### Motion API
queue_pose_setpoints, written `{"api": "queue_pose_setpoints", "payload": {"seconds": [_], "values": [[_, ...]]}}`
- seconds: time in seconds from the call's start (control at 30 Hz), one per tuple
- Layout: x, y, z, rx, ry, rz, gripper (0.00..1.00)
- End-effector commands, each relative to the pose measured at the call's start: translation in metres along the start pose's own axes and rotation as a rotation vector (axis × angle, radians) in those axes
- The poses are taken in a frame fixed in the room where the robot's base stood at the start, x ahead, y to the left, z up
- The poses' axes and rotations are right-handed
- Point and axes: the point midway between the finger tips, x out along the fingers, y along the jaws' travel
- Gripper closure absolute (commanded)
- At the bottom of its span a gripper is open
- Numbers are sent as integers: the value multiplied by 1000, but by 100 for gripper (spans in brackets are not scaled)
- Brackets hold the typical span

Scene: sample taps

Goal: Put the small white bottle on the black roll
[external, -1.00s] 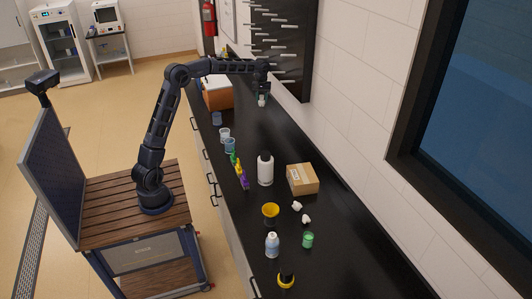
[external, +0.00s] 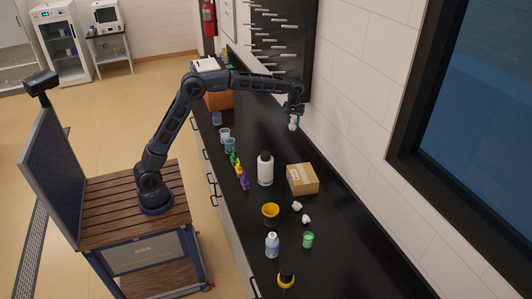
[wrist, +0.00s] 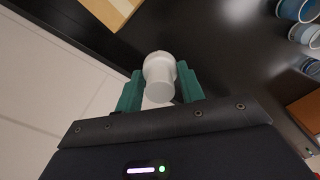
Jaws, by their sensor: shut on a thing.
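My gripper (external: 293,117) is shut on the small white bottle (external: 292,127) and holds it over the far part of the black counter, near the wall. In the wrist view the bottle (wrist: 159,76) is between the green fingers of my gripper (wrist: 160,88). A small black and yellow round thing (external: 286,280) lies at the near end of the counter, far from my gripper. It may be the black roll; I cannot tell for sure.
On the counter (external: 345,262) stand a large white bottle with a black cap (external: 265,170), a cardboard box (external: 302,179), a yellow cup (external: 270,214), a light-blue bottle (external: 272,246) and a green jar (external: 308,240). White pieces (external: 297,206) lie nearby. The wall is close on the right.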

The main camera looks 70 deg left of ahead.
Motion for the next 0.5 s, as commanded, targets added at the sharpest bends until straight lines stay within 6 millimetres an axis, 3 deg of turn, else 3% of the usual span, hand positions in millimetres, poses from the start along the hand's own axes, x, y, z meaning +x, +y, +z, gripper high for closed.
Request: {"api": "queue_pose_setpoints", "payload": {"seconds": [0.1,0.5], "values": [[0,28,35,30,1,0,84],[-1,105,156,116,1,0,84]]}}
